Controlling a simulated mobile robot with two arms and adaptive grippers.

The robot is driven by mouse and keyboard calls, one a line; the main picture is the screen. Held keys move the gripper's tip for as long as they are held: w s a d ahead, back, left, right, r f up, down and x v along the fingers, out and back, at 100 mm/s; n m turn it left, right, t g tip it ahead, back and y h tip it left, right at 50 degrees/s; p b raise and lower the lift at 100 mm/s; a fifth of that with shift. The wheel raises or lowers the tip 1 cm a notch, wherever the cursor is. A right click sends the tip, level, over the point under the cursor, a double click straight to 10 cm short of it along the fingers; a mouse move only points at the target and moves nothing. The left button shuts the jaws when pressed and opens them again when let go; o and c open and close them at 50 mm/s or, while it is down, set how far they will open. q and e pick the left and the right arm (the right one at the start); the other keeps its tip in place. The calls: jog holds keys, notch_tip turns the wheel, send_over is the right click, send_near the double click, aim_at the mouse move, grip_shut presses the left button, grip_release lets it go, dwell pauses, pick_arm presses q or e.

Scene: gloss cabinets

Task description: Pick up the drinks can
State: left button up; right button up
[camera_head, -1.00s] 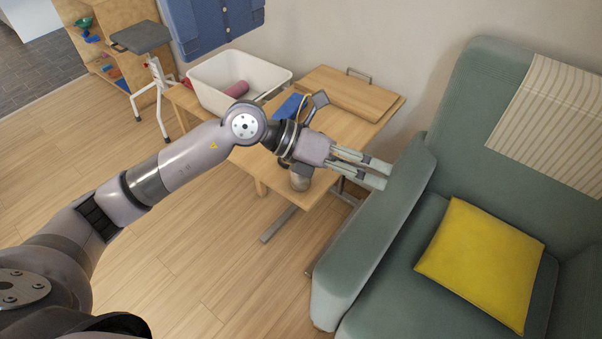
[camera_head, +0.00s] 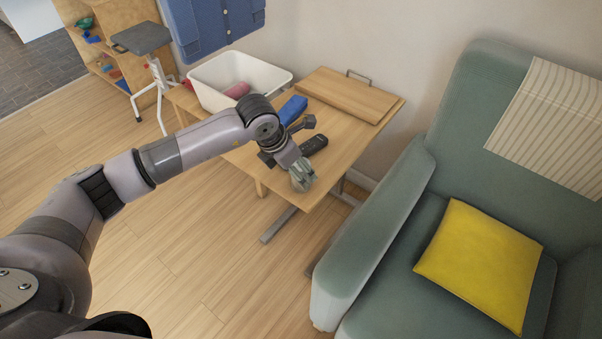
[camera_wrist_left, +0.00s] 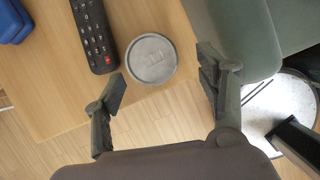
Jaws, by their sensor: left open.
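The drinks can shows in the left wrist view as a round grey top (camera_wrist_left: 151,59), standing upright near the table's front edge. My left gripper (camera_wrist_left: 163,82) is open, with one finger to the left of the can and the other to its right. No contact shows. In the head view my left gripper (camera_head: 303,176) points down over the front corner of the table (camera_head: 338,150). The can (camera_head: 298,185) is mostly hidden there behind the gripper. My right gripper is not in view.
A black remote (camera_head: 314,145) lies beside the can, with a blue case (camera_head: 292,110) behind it. A wooden board (camera_head: 345,92) and a white bin (camera_head: 262,88) are further back. The green armchair (camera_head: 375,215) stands close on the right.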

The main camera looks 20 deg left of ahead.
pick_arm(q)
jog(key=shift+w+p+x, duration=0.15)
jog(key=shift+p+x, duration=0.05)
jog(key=shift+x, duration=1.45)
jog(key=shift+w+p+x, duration=0.2)
jog(key=shift+x, duration=1.45)
jog(key=shift+r, duration=0.1)
jog(key=shift+c, duration=0.3)
jog(key=c, duration=0.8)
